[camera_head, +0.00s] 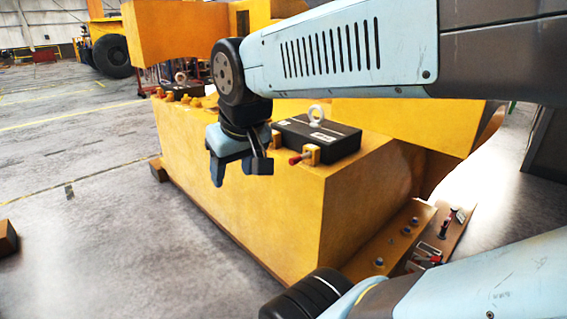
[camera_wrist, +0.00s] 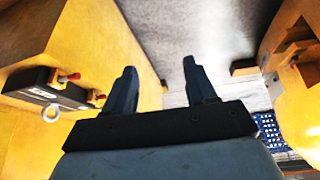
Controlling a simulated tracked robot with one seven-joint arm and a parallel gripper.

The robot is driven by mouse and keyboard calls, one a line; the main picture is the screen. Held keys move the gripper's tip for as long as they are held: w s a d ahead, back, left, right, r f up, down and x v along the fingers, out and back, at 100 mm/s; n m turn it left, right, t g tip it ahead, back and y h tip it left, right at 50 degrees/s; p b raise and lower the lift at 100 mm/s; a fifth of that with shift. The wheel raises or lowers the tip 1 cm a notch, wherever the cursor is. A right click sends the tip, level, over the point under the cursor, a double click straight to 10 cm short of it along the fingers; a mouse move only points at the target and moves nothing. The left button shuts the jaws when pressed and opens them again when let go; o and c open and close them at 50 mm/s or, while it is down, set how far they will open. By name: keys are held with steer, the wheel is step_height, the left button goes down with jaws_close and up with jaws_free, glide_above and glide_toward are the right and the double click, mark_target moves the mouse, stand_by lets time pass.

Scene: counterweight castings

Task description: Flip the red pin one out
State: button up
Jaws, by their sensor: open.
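A red-tipped pin (camera_head: 295,160) sticks out by a small yellow bracket (camera_head: 312,154) at the near edge of a black block (camera_head: 335,142) with a pale lifting eye (camera_head: 316,113). The block lies on top of a large yellow casting (camera_head: 270,205). In the wrist view two red-tipped pins show at the left, one farther (camera_wrist: 70,77) and one nearer (camera_wrist: 98,96), beside the lifting eye (camera_wrist: 52,113). My gripper (camera_head: 240,172) is open, left of the pin in the head view and apart from it. In the wrist view its fingers (camera_wrist: 160,75) are spread with nothing between them.
A second black block (camera_head: 181,92) with an eye stands farther back on the casting. A brown plate (camera_head: 405,240) with knobs and a red-ended lever (camera_head: 436,259) is at the lower right. Another yellow casting (camera_wrist: 300,85) is right in the wrist view. Floor at left is mostly clear.

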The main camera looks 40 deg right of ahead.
steer(key=f, duration=0.1)
steer(key=n+g+h, duration=0.4)
steer(key=n+h, duration=1.1)
steer(key=h, duration=0.3)
glide_toward(290, 163)
steer(key=d, duration=1.1)
steer(key=shift+w+d+r, duration=0.1)
steer(key=shift+w+r, duration=0.15)
jaws_close()
steer(key=shift+t, duration=0.3)
